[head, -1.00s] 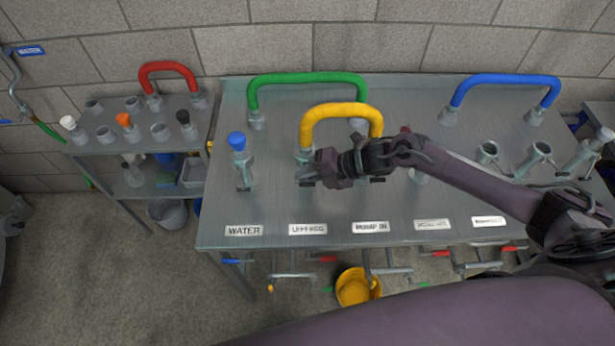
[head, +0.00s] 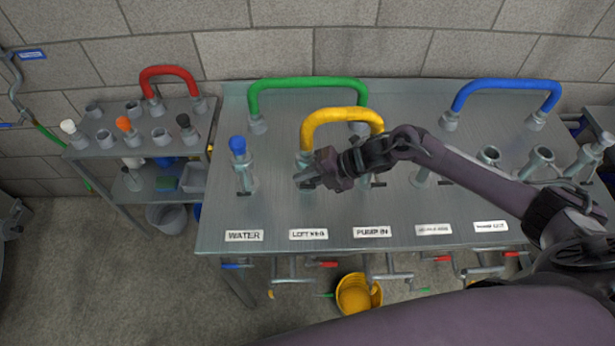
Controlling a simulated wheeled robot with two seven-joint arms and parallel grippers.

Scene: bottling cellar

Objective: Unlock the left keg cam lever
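The left keg port stands behind the label "LEFT KEG" (head: 308,234) on the steel table. The yellow hose (head: 341,114) arches from the left keg port's coupling (head: 306,160) to the port behind the "PUMP IN" label (head: 372,232). My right gripper (head: 306,180) reaches in from the right, at the base of the left keg coupling. The left keg cam lever is hidden or too small to make out beside the gripper. Whether the fingers are open or shut, or touch the lever, cannot be told. My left gripper is not in view.
The water port with a blue cap (head: 238,146) stands just left of the gripper. A green hose (head: 306,84) and a blue hose (head: 506,83) arch at the back. A side shelf (head: 120,148) holds caps and a red hose (head: 170,71). A yellow bucket (head: 358,296) is below.

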